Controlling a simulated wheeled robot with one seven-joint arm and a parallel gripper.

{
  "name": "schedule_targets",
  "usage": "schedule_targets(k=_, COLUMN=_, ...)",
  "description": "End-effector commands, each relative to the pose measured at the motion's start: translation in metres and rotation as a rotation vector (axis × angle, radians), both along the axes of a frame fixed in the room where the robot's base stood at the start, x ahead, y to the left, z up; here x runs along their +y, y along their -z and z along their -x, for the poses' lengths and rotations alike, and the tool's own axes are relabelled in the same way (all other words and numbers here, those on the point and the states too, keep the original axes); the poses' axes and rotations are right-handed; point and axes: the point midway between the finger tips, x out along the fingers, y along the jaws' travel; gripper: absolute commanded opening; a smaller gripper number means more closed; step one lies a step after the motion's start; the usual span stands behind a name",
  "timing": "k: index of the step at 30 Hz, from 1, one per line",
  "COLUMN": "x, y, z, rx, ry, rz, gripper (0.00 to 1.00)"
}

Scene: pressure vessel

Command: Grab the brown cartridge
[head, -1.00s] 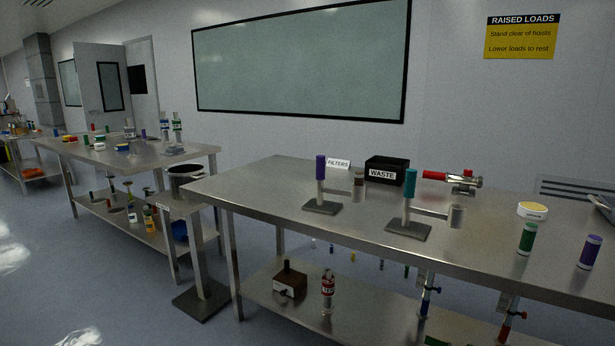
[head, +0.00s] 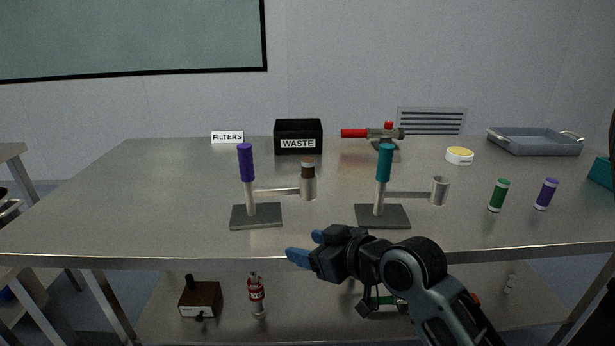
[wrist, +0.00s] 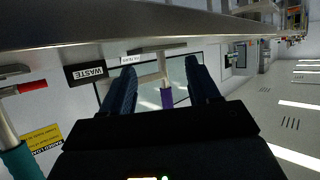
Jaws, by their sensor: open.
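The brown cartridge (head: 308,170) stands upright in the metal cup (head: 308,188) on the side arm of the purple-handled stand (head: 247,165), and only its upper part shows. My gripper (head: 305,247) is open and empty, with blue fingers, by the table's front edge, in front of and below the cartridge. In the wrist view, which is upside down, the two fingers of my gripper (wrist: 163,85) are spread apart, with the purple handle (wrist: 167,98) beyond the gap. I cannot make out the cartridge there.
The teal-handled stand (head: 384,165) with a cup (head: 439,190) is to the right. Green (head: 498,195) and purple (head: 546,193) cartridges stand farther right. The black waste bin (head: 298,132) and filters sign (head: 227,137) are at the back. The steel table's edge (head: 150,259) is near my gripper.

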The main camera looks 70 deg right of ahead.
Motion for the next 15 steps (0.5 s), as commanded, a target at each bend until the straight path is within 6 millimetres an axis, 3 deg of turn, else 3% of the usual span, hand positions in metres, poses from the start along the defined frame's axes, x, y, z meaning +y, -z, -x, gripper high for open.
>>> schedule_targets(k=1, x=-0.018, y=-0.014, z=-0.004, rx=-0.010, ry=0.016, rz=-0.001, gripper=0.61)
schedule_targets(k=6, x=-0.066, y=-0.056, z=-0.005, rx=-0.020, ry=0.028, rz=-0.014, gripper=0.61)
schedule_targets(k=10, x=-0.093, y=-0.087, z=0.001, rx=-0.028, ry=0.018, rz=-0.016, gripper=0.61)
schedule_targets(k=15, x=-0.111, y=-0.113, z=0.010, rx=-0.033, ry=-0.001, rz=-0.010, gripper=0.61)
